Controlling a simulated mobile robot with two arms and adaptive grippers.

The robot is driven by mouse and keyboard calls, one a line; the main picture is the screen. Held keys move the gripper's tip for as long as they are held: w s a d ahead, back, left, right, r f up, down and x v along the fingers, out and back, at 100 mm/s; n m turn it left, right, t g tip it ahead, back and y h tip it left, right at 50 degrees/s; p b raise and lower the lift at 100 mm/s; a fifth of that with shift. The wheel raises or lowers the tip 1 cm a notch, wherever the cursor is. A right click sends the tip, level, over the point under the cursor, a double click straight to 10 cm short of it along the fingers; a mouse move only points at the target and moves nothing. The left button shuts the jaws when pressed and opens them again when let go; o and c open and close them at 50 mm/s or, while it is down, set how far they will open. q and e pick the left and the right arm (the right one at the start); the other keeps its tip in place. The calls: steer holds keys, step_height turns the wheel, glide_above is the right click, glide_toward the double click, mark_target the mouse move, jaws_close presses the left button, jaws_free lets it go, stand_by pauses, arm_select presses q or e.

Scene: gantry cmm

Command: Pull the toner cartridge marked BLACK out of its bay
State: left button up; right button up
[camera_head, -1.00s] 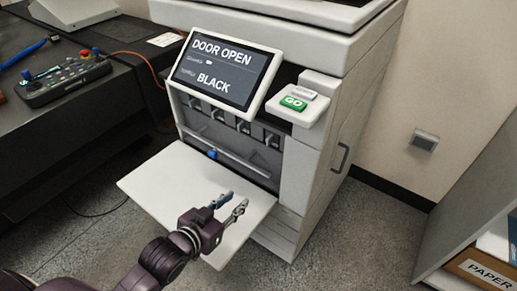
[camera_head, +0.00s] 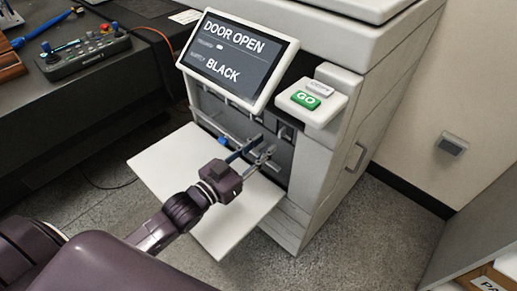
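The printer (camera_head: 330,160) stands with its front door (camera_head: 178,160) folded down flat. Inside the opening is a row of dark cartridge fronts, and the rightmost cartridge front (camera_head: 287,133) shows beside my gripper. I cannot read a BLACK mark on any cartridge; the others are partly hidden by the screen and my gripper. My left gripper (camera_head: 262,147) reaches over the door to the opening, its two fingers apart and pointing at the cartridge row. I see nothing between the fingers, and cannot tell whether they touch a cartridge. My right gripper is not in view.
The tilted screen (camera_head: 237,59) reads DOOR OPEN and BLACK and overhangs the opening. A green GO button (camera_head: 306,100) sits to its right. A blue knob (camera_head: 222,141) is at the opening's lower left. A control box (camera_head: 84,54) lies on the dark table at left.

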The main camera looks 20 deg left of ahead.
mark_target(279, 133)
arm_select(q)
steer(key=x, duration=0.5)
steer(key=shift+w+d+b, duration=0.25)
steer(key=shift+w+b, duration=0.05)
steer(key=shift+w, duration=0.4)
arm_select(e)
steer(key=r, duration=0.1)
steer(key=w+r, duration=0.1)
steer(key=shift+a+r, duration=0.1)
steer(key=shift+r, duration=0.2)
arm_select(q)
jaws_close()
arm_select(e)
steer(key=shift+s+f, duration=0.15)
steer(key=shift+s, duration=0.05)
